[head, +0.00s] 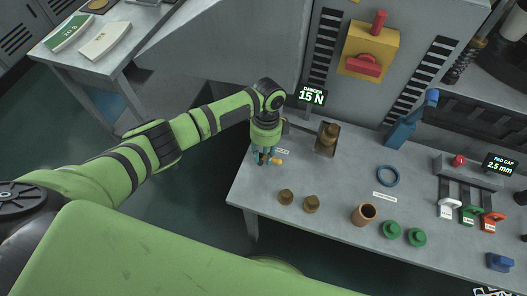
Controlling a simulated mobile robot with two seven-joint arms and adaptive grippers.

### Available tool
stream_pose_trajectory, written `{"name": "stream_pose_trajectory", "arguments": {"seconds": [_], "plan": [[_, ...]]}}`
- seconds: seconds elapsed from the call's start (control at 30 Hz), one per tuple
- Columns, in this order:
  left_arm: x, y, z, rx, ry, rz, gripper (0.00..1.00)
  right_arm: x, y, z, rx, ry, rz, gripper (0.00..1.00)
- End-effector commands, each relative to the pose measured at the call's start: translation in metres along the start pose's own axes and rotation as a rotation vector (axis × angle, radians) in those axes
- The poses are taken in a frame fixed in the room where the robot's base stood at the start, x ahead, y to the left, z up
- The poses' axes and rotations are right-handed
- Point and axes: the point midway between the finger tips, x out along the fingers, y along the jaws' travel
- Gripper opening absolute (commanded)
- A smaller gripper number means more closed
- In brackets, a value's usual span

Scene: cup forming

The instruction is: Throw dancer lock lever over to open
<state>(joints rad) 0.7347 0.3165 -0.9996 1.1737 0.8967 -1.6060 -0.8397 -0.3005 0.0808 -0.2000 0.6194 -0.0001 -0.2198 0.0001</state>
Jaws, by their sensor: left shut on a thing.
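My left gripper (264,159) points down at the left end of the grey bench, seen in the head view. It is shut on the dancer lock lever, whose orange tip (277,161) sticks out to the right of the fingers. A small white label lies just behind the tip. The rest of the lever is hidden by the gripper, so its angle cannot be told. The dancer display (312,96) behind reads 15 N. My right gripper is not in view.
The bench (335,185) holds brass pieces (286,197), a copper-coloured cup (364,214), green discs (391,229) and a blue ring (388,176). A brass part (328,138) stands right of my gripper. A yellow box (368,50) with red handles is on the machine behind.

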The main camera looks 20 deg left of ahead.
Motion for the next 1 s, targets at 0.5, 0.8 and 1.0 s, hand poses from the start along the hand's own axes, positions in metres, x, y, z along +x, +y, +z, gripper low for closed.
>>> {"name": "stream_pose_trajectory", "arguments": {"seconds": [0.5, 0.8, 1.0], "plan": [[-0.0056, -0.0029, -0.0059, 0.122, -0.009, -0.021, 0.00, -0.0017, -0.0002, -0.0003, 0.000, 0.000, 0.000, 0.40], [-0.0057, -0.0027, -0.0066, 0.123, -0.008, -0.020, 0.00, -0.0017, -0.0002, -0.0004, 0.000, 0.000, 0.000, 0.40], [-0.0045, -0.0018, -0.0051, 0.119, -0.011, -0.016, 0.47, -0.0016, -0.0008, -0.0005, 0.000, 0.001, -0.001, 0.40]]}}
